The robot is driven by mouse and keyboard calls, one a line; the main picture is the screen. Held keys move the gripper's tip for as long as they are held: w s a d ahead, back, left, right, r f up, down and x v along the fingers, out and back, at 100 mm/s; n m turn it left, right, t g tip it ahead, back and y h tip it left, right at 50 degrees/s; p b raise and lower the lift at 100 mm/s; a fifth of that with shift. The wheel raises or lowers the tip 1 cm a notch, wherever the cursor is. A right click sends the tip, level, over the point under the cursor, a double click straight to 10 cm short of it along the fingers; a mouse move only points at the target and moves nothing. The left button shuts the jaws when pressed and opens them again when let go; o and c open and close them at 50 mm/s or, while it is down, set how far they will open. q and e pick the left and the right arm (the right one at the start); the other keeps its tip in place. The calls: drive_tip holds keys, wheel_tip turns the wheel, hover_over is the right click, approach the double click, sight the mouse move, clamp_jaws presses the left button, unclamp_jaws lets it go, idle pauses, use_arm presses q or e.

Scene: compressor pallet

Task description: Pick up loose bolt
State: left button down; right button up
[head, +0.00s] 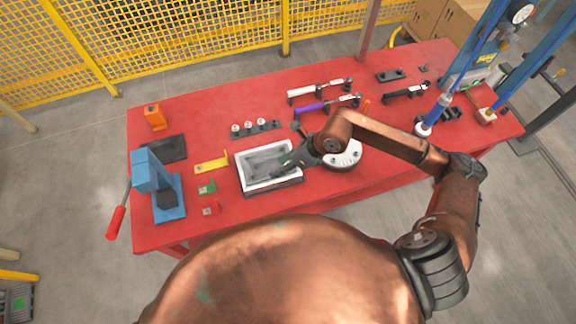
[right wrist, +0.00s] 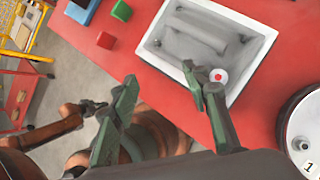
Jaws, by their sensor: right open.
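A white-rimmed tray (head: 241,177) with a grey inside stands near the table's front edge; it also shows in the right wrist view (right wrist: 152,46). My right gripper (head: 287,164) is over the tray's right part in the head view. In its wrist view the fingers (right wrist: 159,73) are wide apart and empty, with one finger beside the white piece. My left gripper (right wrist: 92,107) seems to show small and dark, jaws unclear.
A round white-topped part (head: 345,158) stands right of the tray. A blue press (head: 160,185), a green block (head: 207,187) and a yellow bracket (head: 211,163) are to the left. Small fittings (head: 256,126) and torque wrenches (head: 320,90) lie behind. The red table (head: 200,120) has bare patches between.

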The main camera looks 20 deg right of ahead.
drive_tip(key=w+d+f+h, duration=0.2)
drive_tip(key=d+f+h, duration=0.1)
drive_tip(key=d, duration=0.4)
drive_tip(key=x, duration=0.3)
drive_tip(key=w+p+x, duration=0.1)
drive_tip(key=x, duration=0.3)
drive_tip(key=shift+a+r, duration=0.15)
drive_tip(key=shift+r, duration=0.1)
drive_tip(key=shift+c, duration=0.4)
clamp_jaws()
